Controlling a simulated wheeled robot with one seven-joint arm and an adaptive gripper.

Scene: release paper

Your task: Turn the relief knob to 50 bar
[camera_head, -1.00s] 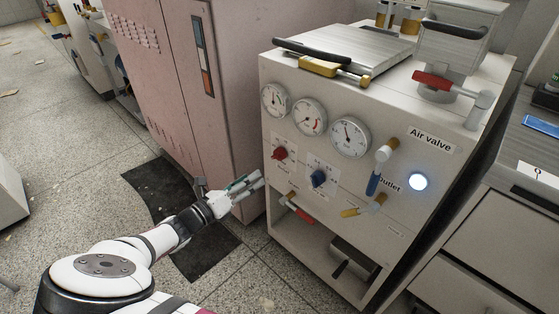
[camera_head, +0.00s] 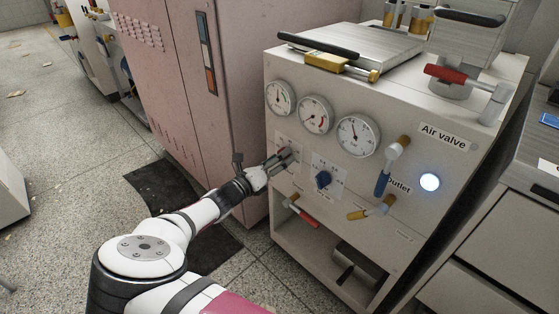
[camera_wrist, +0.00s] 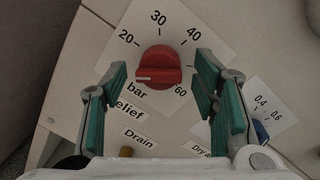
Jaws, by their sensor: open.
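The red relief knob (camera_wrist: 158,66) is in the upper middle of the wrist view, on a white dial label (camera_wrist: 200,28) marked 20, 30, 40 and 60 with "bar" and "elief" below. Its white pointer line is on the left side, below the 20 mark. The 50 mark is hidden behind the right finger. My gripper (camera_wrist: 161,78) is open, with one green-padded finger on each side of the knob. I cannot tell whether a pad touches it. In the head view my gripper (camera_head: 284,159) is at the panel and hides the knob.
A blue knob (camera_head: 323,179) is just right of my gripper. Below are a red-handled valve (camera_head: 302,212) and a yellow-handled valve (camera_head: 372,208). Three gauges (camera_head: 315,114) sit above, and a blue handle (camera_head: 383,182) sticks out further right. A pink cabinet (camera_head: 232,110) stands close on the left.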

